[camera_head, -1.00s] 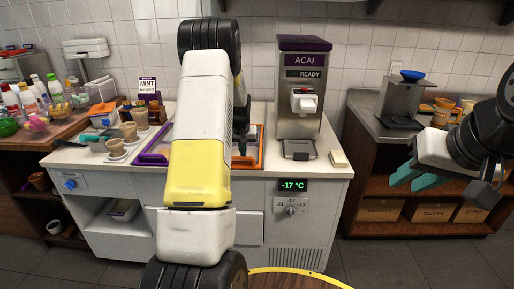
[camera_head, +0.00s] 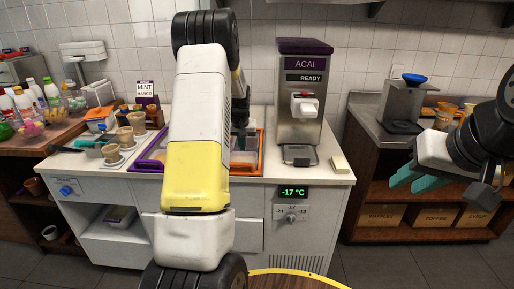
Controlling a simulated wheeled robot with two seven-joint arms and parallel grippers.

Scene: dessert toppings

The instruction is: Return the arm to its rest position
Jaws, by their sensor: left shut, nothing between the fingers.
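My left arm (camera_head: 197,130) rises through the middle of the head view and bends over at the top. My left gripper (camera_head: 240,138) shows only partly behind it, dark and pointing down over the trays in the counter. It is shut with nothing seen in it, and its fingertips are mostly hidden by the arm. My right gripper (camera_head: 412,178) is at the right edge, with teal fingers pointing left. Its fingers are apart and empty, in front of the right shelf unit.
The white counter (camera_head: 330,178) holds purple and orange trays (camera_head: 150,160), cups (camera_head: 125,136) and the acai machine (camera_head: 302,100). A side table (camera_head: 60,140) with bottles stands at left. A wooden shelf unit (camera_head: 365,190) stands at right. A yellow-rimmed round table (camera_head: 300,272) is at the bottom.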

